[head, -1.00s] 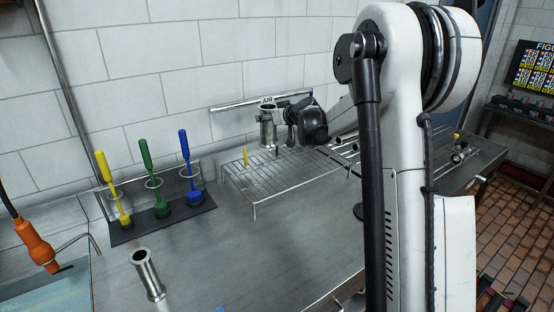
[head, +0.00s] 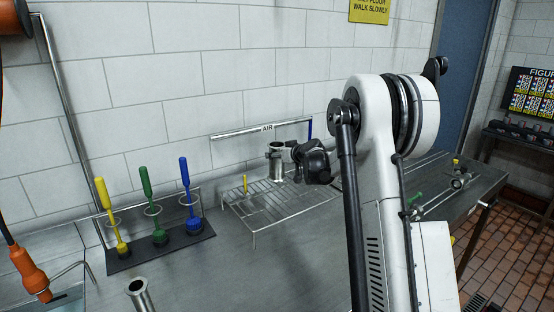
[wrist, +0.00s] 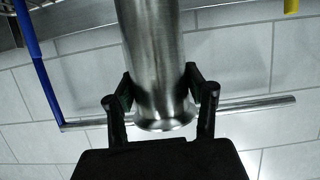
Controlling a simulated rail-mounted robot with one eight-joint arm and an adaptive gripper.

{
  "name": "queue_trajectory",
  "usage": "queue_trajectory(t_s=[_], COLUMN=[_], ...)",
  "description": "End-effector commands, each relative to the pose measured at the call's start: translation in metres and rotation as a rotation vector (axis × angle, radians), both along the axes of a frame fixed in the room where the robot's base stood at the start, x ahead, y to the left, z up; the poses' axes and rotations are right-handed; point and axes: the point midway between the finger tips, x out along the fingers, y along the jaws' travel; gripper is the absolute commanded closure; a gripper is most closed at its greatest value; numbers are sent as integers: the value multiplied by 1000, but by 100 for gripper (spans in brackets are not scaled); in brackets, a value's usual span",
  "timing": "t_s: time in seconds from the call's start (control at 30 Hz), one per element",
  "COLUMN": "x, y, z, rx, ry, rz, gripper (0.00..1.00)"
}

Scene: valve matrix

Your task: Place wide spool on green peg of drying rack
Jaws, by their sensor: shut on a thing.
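The held spool (head: 277,163) is a shiny metal tube with flared ends. It stands about upright over the back of the wire drying rack (head: 253,226) in the head view. I cannot tell whether its lower end touches the rack. My gripper (head: 294,152) comes in from the right and is shut on it. In the wrist view the gripper's black fingers (wrist: 160,98) grip the spool's steel body (wrist: 152,55) from both sides near a flared end. A yellow peg (head: 245,184) rises at the rack's left. The green peg cannot be made out.
Yellow, green and blue brushes (head: 148,190) stand in a holder left of the rack. Another metal spool (head: 139,294) is at the front left. The AIR pipe (head: 262,129) runs along the wall behind the rack. The bench front between is clear.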

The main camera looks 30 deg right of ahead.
Motion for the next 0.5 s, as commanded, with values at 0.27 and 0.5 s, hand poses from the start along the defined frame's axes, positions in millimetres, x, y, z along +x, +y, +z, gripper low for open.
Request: queue_trajectory(t_s=[0.27,0.5], x=[0,0], y=[0,0], z=[-20,-23], rx=[0,0], ry=[0,0], rz=[0,0], gripper=[93,93])
